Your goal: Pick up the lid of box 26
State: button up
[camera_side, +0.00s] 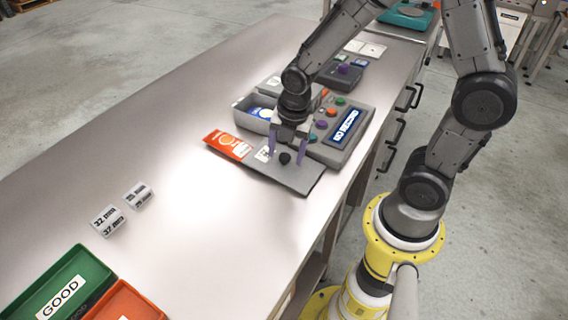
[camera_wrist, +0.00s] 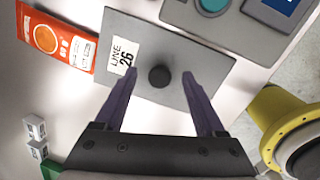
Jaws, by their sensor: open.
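The lid of box 26 is a flat grey plate (camera_wrist: 185,48) with a round black knob (camera_wrist: 159,76) and a white label reading "LINE 26" (camera_wrist: 122,57). It also shows in the side view (camera_side: 300,178), lying on the table. My gripper (camera_wrist: 161,74) is open, its purple fingers on either side of the knob and apart from it. In the side view my gripper (camera_side: 287,156) points down over the lid. Whether the fingertips touch the plate I cannot tell.
An orange packet (camera_side: 229,145) lies left of the lid. Behind it stand an open grey box (camera_side: 241,116) and a console with coloured buttons and a display (camera_side: 347,127). Two small marked blocks (camera_side: 108,220) and green and orange trays (camera_side: 62,285) are nearer. The table's middle is clear.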

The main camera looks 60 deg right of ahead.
jog(key=shift+c, duration=0.2)
grip_shut()
